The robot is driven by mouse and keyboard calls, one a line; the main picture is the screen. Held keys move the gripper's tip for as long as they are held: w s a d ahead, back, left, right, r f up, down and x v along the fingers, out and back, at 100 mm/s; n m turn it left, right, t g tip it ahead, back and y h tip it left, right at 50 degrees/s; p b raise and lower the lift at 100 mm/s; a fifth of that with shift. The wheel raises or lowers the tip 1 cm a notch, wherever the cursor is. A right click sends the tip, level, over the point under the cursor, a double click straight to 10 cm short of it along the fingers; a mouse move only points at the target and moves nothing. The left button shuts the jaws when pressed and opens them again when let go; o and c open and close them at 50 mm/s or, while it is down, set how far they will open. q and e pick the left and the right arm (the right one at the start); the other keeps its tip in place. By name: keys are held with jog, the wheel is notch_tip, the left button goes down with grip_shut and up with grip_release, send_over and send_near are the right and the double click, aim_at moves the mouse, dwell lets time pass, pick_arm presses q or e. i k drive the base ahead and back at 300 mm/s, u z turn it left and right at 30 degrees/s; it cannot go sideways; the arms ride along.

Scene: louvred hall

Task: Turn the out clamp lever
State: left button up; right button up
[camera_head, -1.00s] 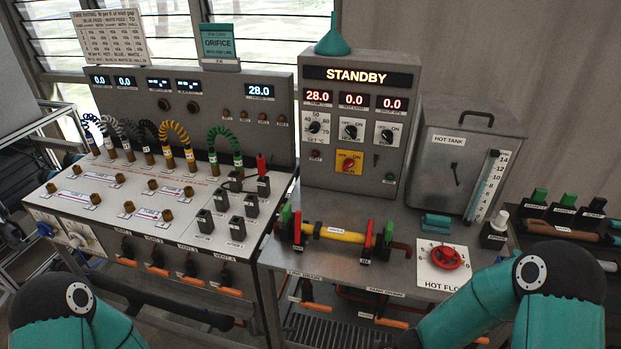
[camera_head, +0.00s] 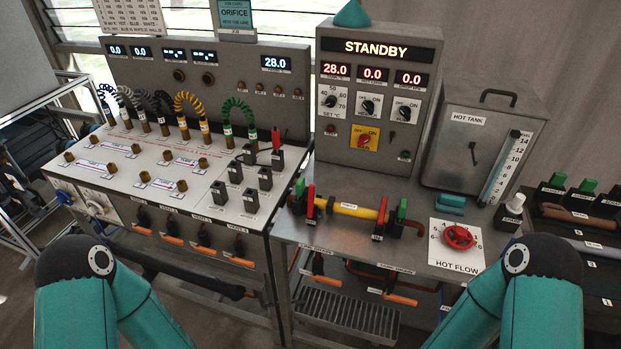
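On the right bench, a yellow pipe piece (camera_head: 352,211) lies between two dark clamp blocks, each with upright green and red levers. The left clamp has a green lever (camera_head: 299,188) and a red lever (camera_head: 310,202). The right clamp has a red lever (camera_head: 382,208) and a green lever (camera_head: 402,210). The small labels are too blurred to tell which clamp is marked out. My two teal arms show at the lower left and lower right. Both grippers are outside the picture, and nothing of mine touches the clamps.
The control box (camera_head: 372,100) reads STANDBY behind the pipe. A red hot flow knob (camera_head: 459,237) and the hot tank (camera_head: 484,145) stand to the right. The hose panel (camera_head: 160,160) fills the left. Orange-handled valves (camera_head: 400,299) hang below the bench edge. The bench front is mostly clear.

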aim_at(312, 192)
jog(key=z, duration=0.4)
jog(key=k, duration=0.65)
jog(key=u, duration=0.5)
jog(key=i, duration=1.1)
jog(key=z, duration=2.05)
